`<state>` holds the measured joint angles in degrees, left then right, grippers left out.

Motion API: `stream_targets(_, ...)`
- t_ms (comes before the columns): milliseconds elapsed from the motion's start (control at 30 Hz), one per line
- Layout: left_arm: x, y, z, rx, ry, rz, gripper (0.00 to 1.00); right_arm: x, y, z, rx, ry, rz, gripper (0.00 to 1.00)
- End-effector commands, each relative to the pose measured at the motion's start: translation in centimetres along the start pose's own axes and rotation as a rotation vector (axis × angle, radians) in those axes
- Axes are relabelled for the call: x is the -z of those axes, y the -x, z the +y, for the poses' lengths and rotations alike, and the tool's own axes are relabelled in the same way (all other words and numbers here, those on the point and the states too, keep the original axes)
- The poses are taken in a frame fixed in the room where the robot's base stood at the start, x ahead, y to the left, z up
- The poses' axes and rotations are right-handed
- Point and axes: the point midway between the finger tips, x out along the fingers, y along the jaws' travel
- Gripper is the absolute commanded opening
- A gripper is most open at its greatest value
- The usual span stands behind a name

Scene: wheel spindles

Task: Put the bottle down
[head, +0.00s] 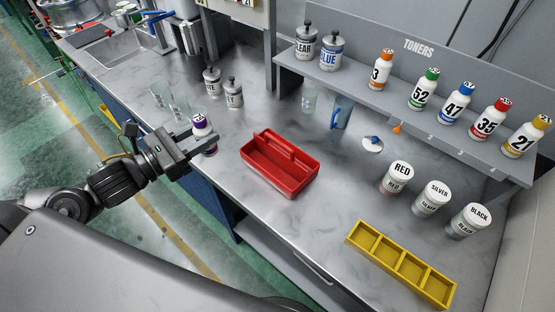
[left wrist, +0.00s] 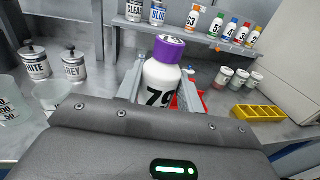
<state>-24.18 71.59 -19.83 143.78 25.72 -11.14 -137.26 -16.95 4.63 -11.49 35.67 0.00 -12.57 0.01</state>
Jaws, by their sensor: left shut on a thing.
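A white bottle (head: 201,120) with a purple cap and dark digits is between the jaws of my left gripper (head: 198,142), above or at the grey worktop, left of the red tray. In the left wrist view the bottle (left wrist: 161,75) stands upright between the two fingers, and its number begins with 7; the last digit is partly hidden. My left gripper is shut on it. Whether the bottle's base touches the worktop is hidden. My right gripper is not in view.
A red divided tray (head: 268,187) lies right of the bottle. Glass beakers (head: 178,104) and two lidded cans (head: 233,93) stand behind. A yellow four-slot holder (head: 428,283) and several white jars (head: 431,197) are at right, below the toner shelf (head: 395,107). Bare worktop (head: 330,190) lies between.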

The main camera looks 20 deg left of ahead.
Motion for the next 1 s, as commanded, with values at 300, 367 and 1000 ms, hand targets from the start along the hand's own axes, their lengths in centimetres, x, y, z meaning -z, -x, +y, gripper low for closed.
stream_targets(300, 1.2, -2.8, 1.9, -0.005, -0.004, -0.007, 0.12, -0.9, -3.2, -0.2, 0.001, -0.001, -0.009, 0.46)
stream_targets(367, 1.6, -3.7, 2.4, -0.005, -0.002, -0.007, 0.12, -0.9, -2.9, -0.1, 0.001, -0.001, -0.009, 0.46)
stream_targets(1000, 9.3, -11.4, 7.2, -0.001, 0.000, -0.001, 0.12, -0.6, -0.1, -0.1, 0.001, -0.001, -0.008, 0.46)
